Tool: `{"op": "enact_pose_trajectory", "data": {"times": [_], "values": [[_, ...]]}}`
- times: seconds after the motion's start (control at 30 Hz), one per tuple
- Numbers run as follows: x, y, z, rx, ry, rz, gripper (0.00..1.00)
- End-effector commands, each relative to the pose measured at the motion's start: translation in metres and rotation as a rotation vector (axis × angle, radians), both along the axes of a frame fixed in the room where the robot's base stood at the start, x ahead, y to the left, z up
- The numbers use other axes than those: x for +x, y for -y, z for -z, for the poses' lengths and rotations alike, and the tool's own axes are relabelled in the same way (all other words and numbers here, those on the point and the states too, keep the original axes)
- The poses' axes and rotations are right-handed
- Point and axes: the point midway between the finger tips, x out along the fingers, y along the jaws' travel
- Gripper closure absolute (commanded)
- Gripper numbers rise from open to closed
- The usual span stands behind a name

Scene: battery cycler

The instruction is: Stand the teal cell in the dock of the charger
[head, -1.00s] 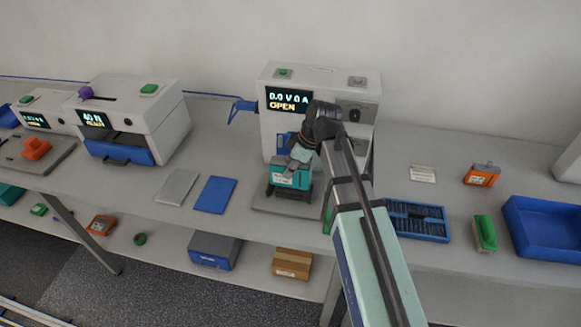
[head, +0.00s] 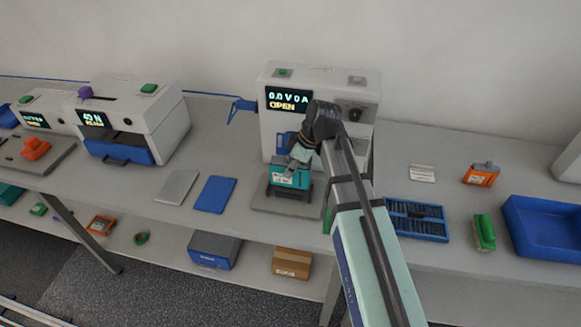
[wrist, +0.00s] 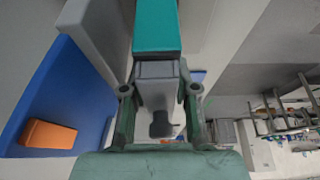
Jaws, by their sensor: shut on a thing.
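The teal cell (head: 289,174) is upright at the black dock (head: 291,194) on the front plate of the charger (head: 283,92). Its white label faces my head camera. I cannot tell whether its lower end is fully seated. My gripper (head: 301,155) is above the cell and shut on its grey top. In the wrist view the teal body (wrist: 156,25) extends away past the fingers (wrist: 158,92), with the grey top between them.
A grey plate (head: 177,186) and a blue plate (head: 215,195) lie left of the charger. A blue slotted tray (head: 416,220), a green block (head: 484,233), an orange cell (head: 481,174) and a blue bin (head: 543,232) are on the right. A white-and-blue machine (head: 133,120) stands left.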

Motion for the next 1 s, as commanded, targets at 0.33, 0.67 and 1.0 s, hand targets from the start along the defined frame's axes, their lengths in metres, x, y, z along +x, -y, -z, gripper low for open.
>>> {"op": "enact_pose_trajectory", "data": {"times": [0.33,0.67,1.0], "values": [[0.0002,-0.0002,-0.0010,0.001,0.001,0.000,1.00],[0.0002,-0.0002,0.0025,0.001,0.001,0.000,1.00],[0.0002,-0.0002,0.0082,0.001,0.000,0.000,1.00]]}}
